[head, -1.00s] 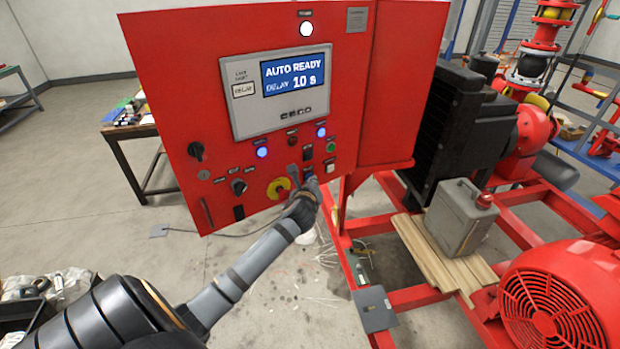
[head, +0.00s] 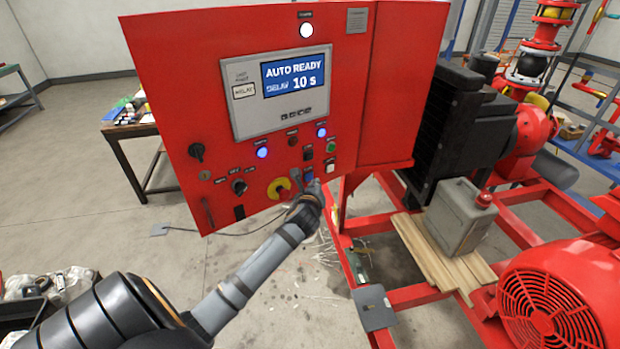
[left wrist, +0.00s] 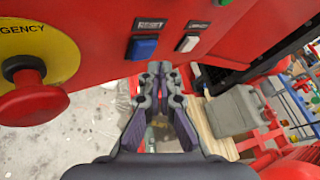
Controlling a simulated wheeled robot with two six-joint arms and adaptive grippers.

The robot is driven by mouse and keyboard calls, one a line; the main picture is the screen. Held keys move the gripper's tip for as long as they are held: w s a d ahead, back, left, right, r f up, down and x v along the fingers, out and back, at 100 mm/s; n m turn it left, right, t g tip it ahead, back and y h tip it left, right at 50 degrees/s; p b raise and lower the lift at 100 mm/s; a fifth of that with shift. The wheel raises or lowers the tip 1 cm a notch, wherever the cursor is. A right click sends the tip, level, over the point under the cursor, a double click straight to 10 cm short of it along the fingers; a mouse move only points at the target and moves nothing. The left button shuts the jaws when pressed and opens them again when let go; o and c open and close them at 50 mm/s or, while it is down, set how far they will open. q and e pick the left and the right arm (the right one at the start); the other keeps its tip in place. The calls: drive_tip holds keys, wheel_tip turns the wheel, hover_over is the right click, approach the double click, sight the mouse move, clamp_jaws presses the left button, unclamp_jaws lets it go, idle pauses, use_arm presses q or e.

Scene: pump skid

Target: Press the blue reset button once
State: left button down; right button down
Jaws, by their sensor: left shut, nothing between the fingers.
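The blue reset button (left wrist: 143,47) sits on the underside row of the red control panel (head: 230,110), under a RESET label in the left wrist view. It also shows as a small blue spot in the head view (head: 309,175). My left gripper (left wrist: 160,70) is shut and empty. Its fingertips appear just below and slightly right of the button in the wrist view, with a gap in the picture; the exact depth is hard to judge. In the head view my left gripper (head: 314,186) is at the panel's lower edge. My right gripper is not in view.
A red emergency knob (left wrist: 33,95) on a yellow disc (left wrist: 50,50) is left of the button. A white button (left wrist: 187,43) is close on its right. The display (head: 293,74) reads AUTO READY, DELAY 10 s. A grey can (head: 458,215) stands on planks at right.

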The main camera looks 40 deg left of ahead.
use_arm(q)
drive_tip(key=shift+d, duration=0.1)
drive_tip(key=d, duration=0.1)
drive_tip(key=s+d, duration=0.1)
drive_tip(key=d, duration=0.1)
drive_tip(key=d+p, duration=0.1)
drive_tip(key=shift+s+d, duration=0.25)
drive_tip(key=shift+s, duration=0.1)
idle(0.6)
